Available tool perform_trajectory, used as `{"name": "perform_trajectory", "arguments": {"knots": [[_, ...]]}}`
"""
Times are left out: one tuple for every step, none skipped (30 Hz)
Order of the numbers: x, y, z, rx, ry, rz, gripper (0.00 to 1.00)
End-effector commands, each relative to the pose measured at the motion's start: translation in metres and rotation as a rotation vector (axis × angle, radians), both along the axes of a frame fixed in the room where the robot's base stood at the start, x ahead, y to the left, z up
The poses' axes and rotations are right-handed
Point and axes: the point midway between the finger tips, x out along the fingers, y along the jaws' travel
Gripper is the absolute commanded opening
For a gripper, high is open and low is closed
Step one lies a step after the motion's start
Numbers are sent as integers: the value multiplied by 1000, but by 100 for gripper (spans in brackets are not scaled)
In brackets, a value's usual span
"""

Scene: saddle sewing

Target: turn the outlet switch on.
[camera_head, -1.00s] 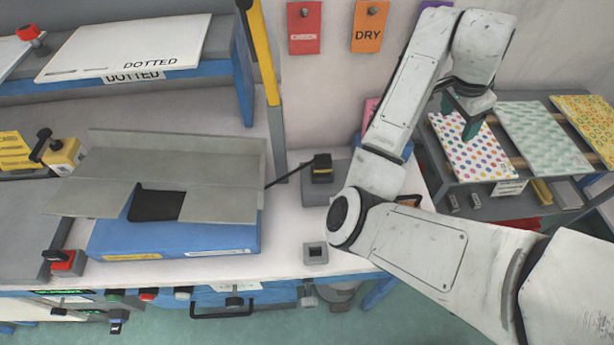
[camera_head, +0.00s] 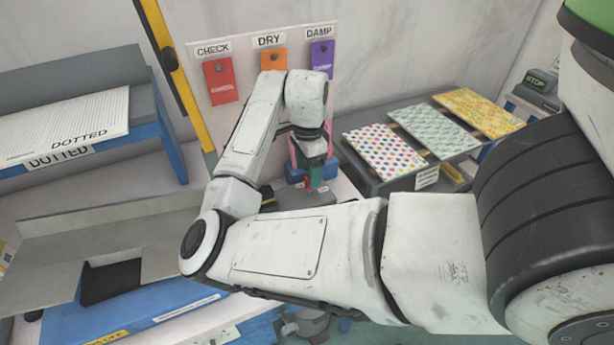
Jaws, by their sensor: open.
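My gripper (camera_head: 317,183) points down with its green fingers apart and nothing seen between them. It is at the right end of the work table, just above a grey box (camera_head: 330,193), in front of a blue and pink piece (camera_head: 298,174) by the wall. My own forearm covers most of the box and the table front. No part that I can name for certain as the outlet switch shows; it may be hidden behind my arm or gripper. I cannot tell whether the fingers touch anything.
A rack (camera_head: 372,184) with patterned sheets stands to the right. Red (camera_head: 220,80), orange (camera_head: 273,61) and purple (camera_head: 321,59) tags hang on the wall behind. A grey folded plate (camera_head: 150,245) lies on a blue base (camera_head: 165,300) at left. A yellow post (camera_head: 185,75) rises behind it.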

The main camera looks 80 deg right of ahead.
Motion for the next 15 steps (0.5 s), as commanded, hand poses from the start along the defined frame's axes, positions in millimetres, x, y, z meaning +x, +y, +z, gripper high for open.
{"name": "perform_trajectory", "arguments": {"knots": [[0, 1, -7, 2, 1, 2, 70], [0, 1, -11, 1, 2, 3, 70], [0, 1, -16, 2, 3, 3, 70], [0, 0, -20, 1, 2, 3, 70], [0, 0, -22, 0, 1, 2, 70], [0, 0, -26, 0, 0, 2, 70], [0, 0, -28, 0, 0, 2, 70], [0, 0, -30, -1, -1, 2, 70], [0, 0, -31, -1, -1, 1, 70], [0, 0, -32, -1, -1, 1, 70], [0, 0, -33, -1, -1, 1, 70], [0, 0, -34, -1, -1, 1, 70], [0, 0, -34, -1, -1, 1, 70], [0, 0, -34, -1, -1, 1, 70], [0, 0, -34, -1, -1, 1, 70]]}}
